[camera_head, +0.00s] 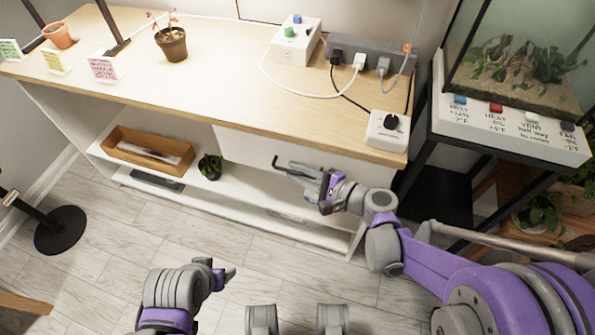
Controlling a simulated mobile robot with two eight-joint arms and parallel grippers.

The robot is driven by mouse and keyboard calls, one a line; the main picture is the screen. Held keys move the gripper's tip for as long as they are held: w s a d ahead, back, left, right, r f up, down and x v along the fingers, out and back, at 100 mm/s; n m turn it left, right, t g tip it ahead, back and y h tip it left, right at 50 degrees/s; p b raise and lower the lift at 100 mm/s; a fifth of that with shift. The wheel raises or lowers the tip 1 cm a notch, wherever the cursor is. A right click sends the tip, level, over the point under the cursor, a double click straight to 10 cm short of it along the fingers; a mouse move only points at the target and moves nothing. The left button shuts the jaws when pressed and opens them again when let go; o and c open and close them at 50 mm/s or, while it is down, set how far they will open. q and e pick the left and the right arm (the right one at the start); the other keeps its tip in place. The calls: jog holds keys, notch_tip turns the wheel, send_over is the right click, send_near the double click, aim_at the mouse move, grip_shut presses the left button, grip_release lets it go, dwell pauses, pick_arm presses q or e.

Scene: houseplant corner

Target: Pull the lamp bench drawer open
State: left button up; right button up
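The lamp bench (225,75) has a pale wooden top and a white body with a low open shelf. The white drawer front (245,143) is under the right part of the top and looks flush with the bench. A thin dark bar handle (275,161) sticks out from it, its left end visible. My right gripper (302,172) is at the handle, its fingers covering the rest of the bar. Whether the fingers are closed on it is unclear. My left gripper (226,275) is low over the floor, away from the bench, and appears empty; its finger gap is unclear.
A wooden box (118,148) and a small dark plant pot (210,167) stand on the low shelf. A power strip (370,55) and white control boxes are on the top. A terrarium stand (440,125) is at right. Floor in front is clear.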

grip_shut()
dwell(1.2)
